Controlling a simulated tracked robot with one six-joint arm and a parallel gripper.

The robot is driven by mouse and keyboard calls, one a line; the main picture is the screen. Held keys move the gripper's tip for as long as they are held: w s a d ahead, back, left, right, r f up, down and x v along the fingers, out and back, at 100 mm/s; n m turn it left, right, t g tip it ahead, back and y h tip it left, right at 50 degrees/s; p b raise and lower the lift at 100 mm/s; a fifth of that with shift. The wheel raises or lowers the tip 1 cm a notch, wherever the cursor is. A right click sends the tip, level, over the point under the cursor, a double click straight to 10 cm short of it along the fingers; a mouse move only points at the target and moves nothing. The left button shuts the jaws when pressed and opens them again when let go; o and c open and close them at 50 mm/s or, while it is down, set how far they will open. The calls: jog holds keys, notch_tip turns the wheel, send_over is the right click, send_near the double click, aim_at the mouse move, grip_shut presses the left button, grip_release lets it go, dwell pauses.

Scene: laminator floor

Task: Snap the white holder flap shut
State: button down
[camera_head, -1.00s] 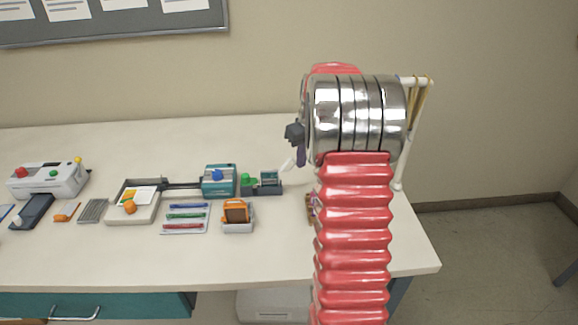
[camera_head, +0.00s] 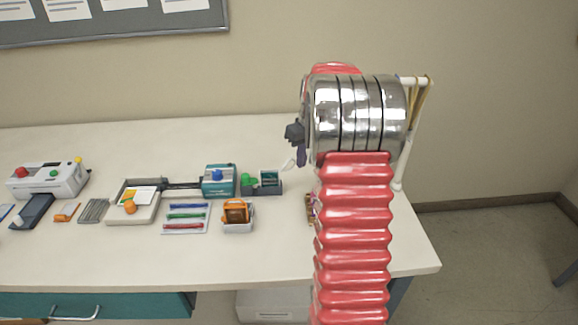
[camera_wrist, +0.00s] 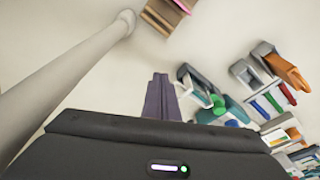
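My arm hides the table to the right.
Left of the holder are a teal device (camera_head: 219,187) with a blue knob, an orange-and-brown item in a grey tray (camera_head: 238,228), coloured pens (camera_head: 185,217), and a white tray (camera_head: 115,213). A white stand (camera_head: 398,187) with hanging bands is behind my arm. The front table is clear.

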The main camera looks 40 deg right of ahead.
aim_at(282, 168)
jog(key=shift+w+a, duration=0.25)
jog(key=shift+a, duration=0.1)
jog(key=shift+w+a+f, duration=0.1)
jog(key=shift+w+a, duration=0.25)
jog(key=shift+a, duration=0.3)
jog(key=shift+w+a+f, duration=0.1)
jog(key=shift+w+a, duration=0.3)
jog(key=shift+a, duration=0.3)
jog(key=shift+w+a+f, duration=0.1)
jog(key=shift+w+a, duration=0.25)
jog(key=shift+a, duration=0.3)
jog(key=shift+w+a, duration=0.2)
jog(key=shift+a, duration=0.1)
jog(key=shift+w+a, duration=0.1)
jog(key=shift+w, duration=0.1)
jog(key=shift+d+r, duration=0.3)
jog(key=shift+r, duration=0.45)
jog(key=shift+s+d+r, duration=0.1)
jog(key=shift+d+r, duration=0.05)
jog(key=shift+r, duration=0.9)
jog(key=shift+s+d+r, duration=0.15)
jog(key=shift+r, duration=0.85)
jog(key=shift+s+d+r, duration=0.1)
jog(key=shift+d+r, duration=0.05)
jog(key=shift+r, duration=0.9)
